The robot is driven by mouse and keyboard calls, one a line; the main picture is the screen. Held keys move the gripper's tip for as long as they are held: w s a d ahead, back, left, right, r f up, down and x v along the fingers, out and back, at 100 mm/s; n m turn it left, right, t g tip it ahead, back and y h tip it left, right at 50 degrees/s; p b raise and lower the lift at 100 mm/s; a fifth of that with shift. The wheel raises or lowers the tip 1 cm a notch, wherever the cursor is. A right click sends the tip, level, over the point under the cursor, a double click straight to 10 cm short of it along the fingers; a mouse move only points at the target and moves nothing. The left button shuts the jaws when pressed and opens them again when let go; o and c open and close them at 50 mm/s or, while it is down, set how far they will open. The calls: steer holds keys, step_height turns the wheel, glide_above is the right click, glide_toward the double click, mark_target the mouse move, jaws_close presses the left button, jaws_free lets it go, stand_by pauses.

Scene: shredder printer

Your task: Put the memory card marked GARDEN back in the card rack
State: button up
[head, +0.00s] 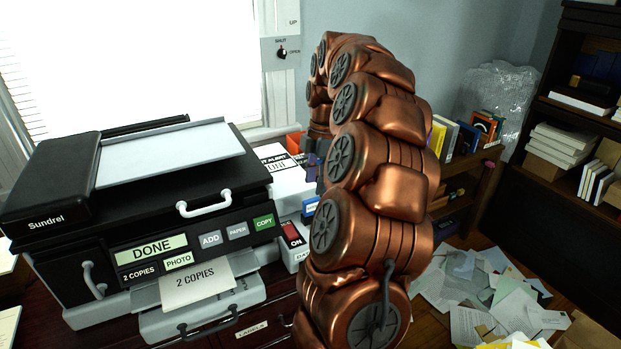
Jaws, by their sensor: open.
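My copper arm arches up and over, and its end comes down behind its own near links. My gripper (313,162) shows only as a few dark parts left of the arm, to the right of the printer; it is open, and its fingertips are mostly hidden. I cannot make out a card marked GARDEN. Small blue pieces (309,207) show just below the gripper, beside the arm; I cannot tell whether they are cards or part of a rack. Nothing can be clearly read as the card rack.
A black Sundrel printer (60,185) reading DONE fills the left, with a "2 COPIES" sheet (197,285) in its tray. A red ON switch (292,234) sits right of it. A bookshelf (560,130) stands at right; papers (490,295) litter the floor.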

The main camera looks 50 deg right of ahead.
mark_target(312, 200)
steer(key=shift+w+a+f+p, duration=0.15)
steer(key=shift+f+p, duration=0.1)
steer(key=shift+f, duration=1.05)
steer(key=shift+a+f+p, duration=0.2)
steer(key=shift+f, duration=1.05)
steer(key=shift+w+a+f+p, duration=0.15)
steer(key=shift+f+p, duration=0.1)
steer(key=shift+f, duration=1.05)
steer(key=shift+s, duration=0.1)
jaws_close()
steer(key=shift+r, duration=0.6)
steer(key=c, duration=0.6)
jaws_free()
steer(key=shift+c, duration=0.2)
jaws_close()
